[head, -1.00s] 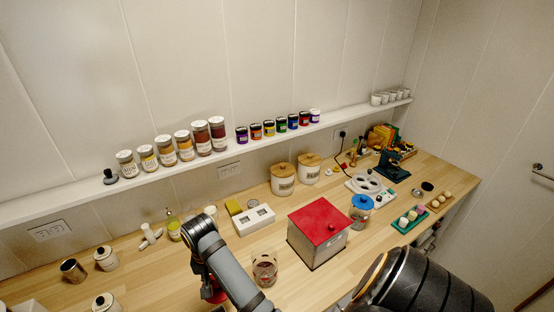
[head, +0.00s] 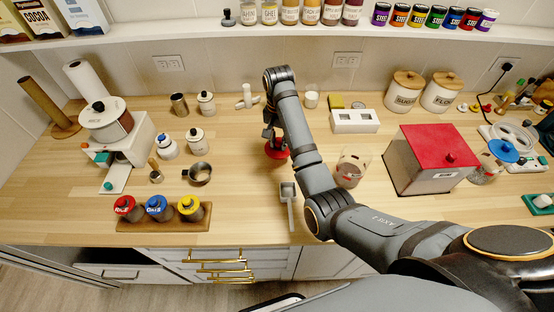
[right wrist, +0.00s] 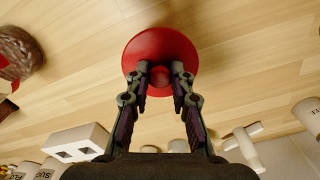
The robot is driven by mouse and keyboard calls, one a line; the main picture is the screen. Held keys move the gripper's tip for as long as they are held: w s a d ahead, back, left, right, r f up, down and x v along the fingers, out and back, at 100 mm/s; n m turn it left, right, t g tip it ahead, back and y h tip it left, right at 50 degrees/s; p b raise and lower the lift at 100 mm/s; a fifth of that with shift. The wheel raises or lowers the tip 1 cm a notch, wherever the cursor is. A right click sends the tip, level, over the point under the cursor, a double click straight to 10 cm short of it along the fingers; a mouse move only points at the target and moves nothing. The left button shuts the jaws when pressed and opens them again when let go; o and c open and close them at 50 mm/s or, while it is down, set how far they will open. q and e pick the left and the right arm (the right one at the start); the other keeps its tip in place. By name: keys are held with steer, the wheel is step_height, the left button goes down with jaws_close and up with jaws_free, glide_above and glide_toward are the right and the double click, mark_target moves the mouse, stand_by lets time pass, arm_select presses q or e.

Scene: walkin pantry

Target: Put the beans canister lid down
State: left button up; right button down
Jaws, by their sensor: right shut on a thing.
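The red lid (head: 276,153) is a round disc with a knob, over the wooden counter left of the glass canister. My right gripper (head: 270,140) is shut on its knob. In the right wrist view, the fingertips (right wrist: 161,76) close on the knob in front of the red lid (right wrist: 150,45). I cannot tell whether the lid touches the counter. A glass canister (head: 350,170) with something red on or in it stands without a lid to the right; its label is not readable. My left gripper is not in view.
A grey scoop (head: 289,198) lies in front of the lid. A white block (head: 355,121) and a red-topped box (head: 420,175) stand to the right. A rack of small jars (head: 158,220) and a metal cup (head: 199,174) stand left. Counter between cup and lid is clear.

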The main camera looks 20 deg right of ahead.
mark_target(277, 148)
steer(key=shift+w+f+b, duration=0.3)
steer(key=shift+f, duration=0.3)
steer(key=shift+w+r, duration=0.1)
steer(key=shift+w, duration=0.05)
steer(key=shift+w+a+f+b, duration=0.1)
steer(key=shift+w+f+b, duration=0.1)
steer(key=shift+f+b, duration=0.45)
step_height(277, 148, down, 2)
steer(key=shift+f, duration=0.2)
arm_select(q)
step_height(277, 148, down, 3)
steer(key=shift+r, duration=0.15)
steer(key=shift+p, duration=0.3)
arm_select(e)
steer(key=c, duration=1.2)
jaws_free()
steer(key=shift+f, duration=0.1)
steer(key=shift+o, duration=0.2)
